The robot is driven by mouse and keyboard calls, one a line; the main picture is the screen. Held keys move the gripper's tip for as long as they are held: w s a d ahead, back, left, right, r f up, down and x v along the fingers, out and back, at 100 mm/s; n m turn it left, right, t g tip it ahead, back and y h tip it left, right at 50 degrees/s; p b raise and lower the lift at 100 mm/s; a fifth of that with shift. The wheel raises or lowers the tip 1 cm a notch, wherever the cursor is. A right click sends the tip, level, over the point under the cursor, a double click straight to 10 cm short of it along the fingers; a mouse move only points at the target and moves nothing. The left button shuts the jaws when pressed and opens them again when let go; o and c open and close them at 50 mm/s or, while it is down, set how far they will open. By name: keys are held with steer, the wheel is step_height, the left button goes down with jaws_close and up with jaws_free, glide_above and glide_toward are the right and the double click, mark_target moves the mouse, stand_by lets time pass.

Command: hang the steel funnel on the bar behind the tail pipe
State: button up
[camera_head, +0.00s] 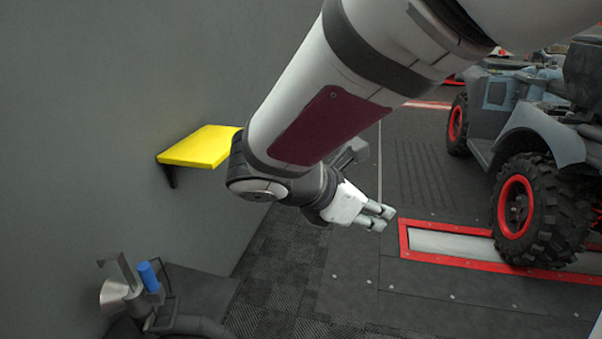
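A shiny steel cone (114,297), which looks like the funnel, lies on its side at the lower left, with a thin bent grey piece above it. My gripper (383,219) is in mid-picture, far to the right of the funnel and apart from it. Its two pale fingers point right and lie close together. I see nothing held between them, but the gap is unclear from this angle. The vehicle (540,215) with red-rimmed wheels stands at the right. I cannot make out its tail pipe or a bar behind it.
A yellow shelf (200,147) juts from the grey wall. A blue cylinder (149,277) stands beside the funnel, near a dark surface. A red-framed floor plate (450,244) lies under the near wheel. A thin upright line rises behind my gripper. The dark floor between is mostly clear.

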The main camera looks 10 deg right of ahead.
steer(key=s+d+m+g+y, duration=0.2)
steer(key=s+d+m, duration=0.1)
steer(key=s+m, duration=0.4)
steer(key=s+d+m+g+y, duration=0.25)
steer(key=s+m, duration=0.25)
steer(key=s, duration=0.3)
steer(key=s+a+m+t+y, duration=0.1)
steer(key=s+a+m+y, duration=0.3)
steer(key=s+m, duration=0.5)
steer(key=shift+s+a+m+y, duration=0.2)
steer(key=shift+s+m+y, duration=0.15)
steer(key=shift+m+y, duration=0.25)
